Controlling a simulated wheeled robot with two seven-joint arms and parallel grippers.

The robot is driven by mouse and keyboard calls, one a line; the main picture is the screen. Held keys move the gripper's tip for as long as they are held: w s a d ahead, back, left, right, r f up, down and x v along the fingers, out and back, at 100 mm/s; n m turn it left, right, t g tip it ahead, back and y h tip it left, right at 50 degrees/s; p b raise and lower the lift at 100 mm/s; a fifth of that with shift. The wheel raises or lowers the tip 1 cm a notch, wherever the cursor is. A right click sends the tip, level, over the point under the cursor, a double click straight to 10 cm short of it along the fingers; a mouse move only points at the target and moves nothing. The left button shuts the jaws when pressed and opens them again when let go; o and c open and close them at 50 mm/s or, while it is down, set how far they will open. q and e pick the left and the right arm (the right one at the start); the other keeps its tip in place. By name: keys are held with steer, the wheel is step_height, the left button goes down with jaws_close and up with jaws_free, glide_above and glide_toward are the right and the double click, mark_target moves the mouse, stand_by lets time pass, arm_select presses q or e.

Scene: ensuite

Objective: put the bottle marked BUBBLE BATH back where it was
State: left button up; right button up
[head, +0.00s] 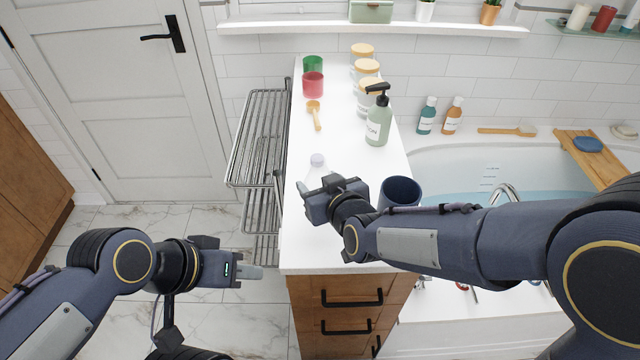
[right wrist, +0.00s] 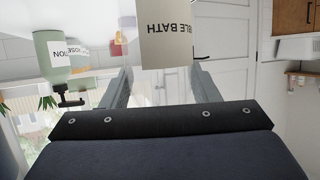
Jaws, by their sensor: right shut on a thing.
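The BUBBLE BATH bottle (head: 317,162) has a pale lavender cap and stands out just beyond my right gripper in the head view. Its body is mostly hidden there. In the right wrist view its cream label (right wrist: 166,42) reads "BLE BATH" upside down, between the two fingers. My right gripper (head: 318,187) is shut on this bottle over the white counter (head: 338,135). I cannot tell if the bottle's base touches the counter. My left gripper (head: 250,272) is low, left of the counter and empty. It is seen side-on, so its finger gap is hidden.
A navy cup (head: 400,192) stands close right of my right gripper. A wire rack (head: 258,150) flanks the counter.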

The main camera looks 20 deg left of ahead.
steer(key=shift+r, duration=0.1)
steer(key=o, duration=1.1)
steer(key=shift+c, duration=0.2)
steer(key=shift+s+d, duration=0.1)
steer(key=shift+s, duration=0.05)
steer(key=p+v, duration=0.1)
steer(key=v, duration=1)
steer(key=shift+s+d+p, duration=0.2)
steer(key=shift+s+p, duration=0.1)
steer(key=shift+r, duration=0.1)
